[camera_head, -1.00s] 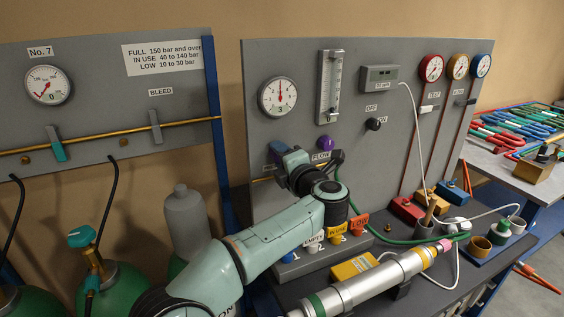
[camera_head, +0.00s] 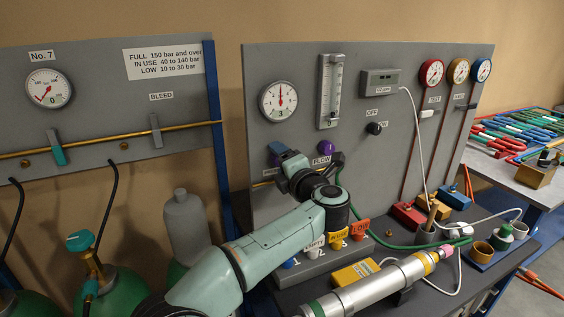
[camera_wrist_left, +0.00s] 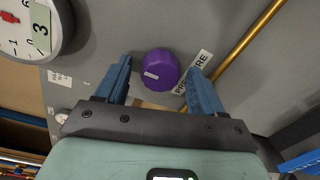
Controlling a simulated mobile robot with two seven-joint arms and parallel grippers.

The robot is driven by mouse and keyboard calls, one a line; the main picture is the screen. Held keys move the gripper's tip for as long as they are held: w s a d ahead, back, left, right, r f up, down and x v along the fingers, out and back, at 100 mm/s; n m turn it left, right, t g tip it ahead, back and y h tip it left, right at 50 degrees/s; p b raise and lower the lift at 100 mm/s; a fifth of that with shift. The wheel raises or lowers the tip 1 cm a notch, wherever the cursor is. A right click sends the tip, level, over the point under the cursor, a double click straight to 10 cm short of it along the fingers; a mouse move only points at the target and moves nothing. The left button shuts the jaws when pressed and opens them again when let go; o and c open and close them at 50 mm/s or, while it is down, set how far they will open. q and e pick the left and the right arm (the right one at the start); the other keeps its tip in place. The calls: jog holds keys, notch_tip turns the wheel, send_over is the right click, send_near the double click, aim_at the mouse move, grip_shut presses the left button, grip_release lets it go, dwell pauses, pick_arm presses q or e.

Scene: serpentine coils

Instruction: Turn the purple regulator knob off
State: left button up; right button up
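The purple regulator knob (camera_wrist_left: 160,69) shows in the left wrist view as a round knob with a small pale mark, beside a label ending in "RE". My left gripper (camera_wrist_left: 162,75) is open, its two blue fingers on either side of the knob, with a visible gap to each. In the head view, my left gripper (camera_head: 280,156) is at the panel and mostly covers this knob. Another purple knob (camera_head: 325,147) sits to its right, above a "FLOW" label.
A dial gauge (camera_head: 279,101) is above my left gripper, and a flow tube (camera_head: 330,90) is to its right. A brass pipe (camera_wrist_left: 250,42) runs close by the knob. Tags, a yellow box (camera_head: 354,272) and a metal cylinder (camera_head: 375,286) lie below and right of my arm.

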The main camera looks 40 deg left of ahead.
pick_arm(q)
jog(key=v, duration=1.3)
jog(key=shift+d+b, duration=0.2)
jog(key=shift+b, duration=0.1)
jog(key=shift+s, duration=0.1)
